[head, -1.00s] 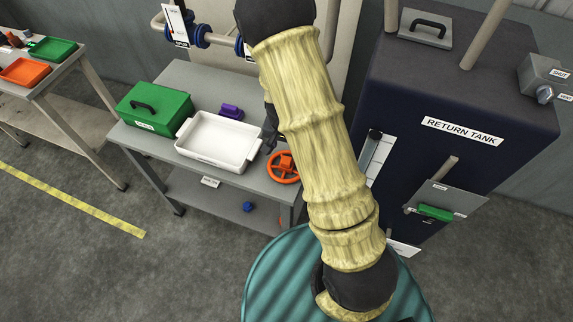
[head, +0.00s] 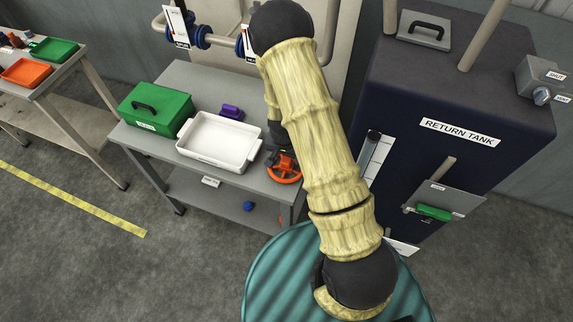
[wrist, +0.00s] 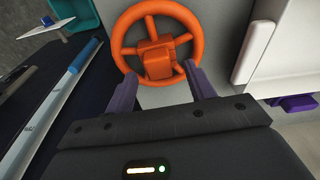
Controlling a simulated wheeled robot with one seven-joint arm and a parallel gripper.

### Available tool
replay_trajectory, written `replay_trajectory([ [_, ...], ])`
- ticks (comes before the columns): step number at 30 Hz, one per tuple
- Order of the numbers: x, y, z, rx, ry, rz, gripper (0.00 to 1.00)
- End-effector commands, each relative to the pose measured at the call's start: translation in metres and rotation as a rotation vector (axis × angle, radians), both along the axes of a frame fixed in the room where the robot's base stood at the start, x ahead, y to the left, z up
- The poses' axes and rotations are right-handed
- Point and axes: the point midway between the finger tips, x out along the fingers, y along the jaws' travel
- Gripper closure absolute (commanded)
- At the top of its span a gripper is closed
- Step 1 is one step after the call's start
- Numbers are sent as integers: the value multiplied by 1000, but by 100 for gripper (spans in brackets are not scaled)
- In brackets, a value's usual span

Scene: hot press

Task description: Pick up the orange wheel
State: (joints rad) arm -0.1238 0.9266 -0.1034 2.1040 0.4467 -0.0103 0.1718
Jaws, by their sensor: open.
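The orange wheel (head: 284,170) lies on the right end of the grey table, to the right of the white tray. It has a round rim, spokes and a square hub, and shows in full in the wrist view (wrist: 157,52). My gripper (wrist: 158,78) is open, with its two purple fingers apart. In the wrist view the fingertips appear over the near part of the rim, one on each side of the hub. I cannot tell whether they touch it. In the head view my arm hides part of the wheel and most of the gripper.
The white tray (head: 184,152) stands left of the wheel, with a green box (head: 172,122) beyond it and a purple part (head: 231,112) behind. The dark return tank (head: 455,85) stands close on the right. A blue object (head: 248,206) lies on the lower shelf.

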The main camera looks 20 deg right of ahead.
Motion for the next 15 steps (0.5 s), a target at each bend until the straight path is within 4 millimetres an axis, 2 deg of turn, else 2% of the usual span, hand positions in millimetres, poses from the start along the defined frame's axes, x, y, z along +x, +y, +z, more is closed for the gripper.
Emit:
replay_trajectory([
  [9, -1, -1, -35, 1, 3, -1, 45],
  [15, 1, -1, -43, 1, 0, 0, 45],
])
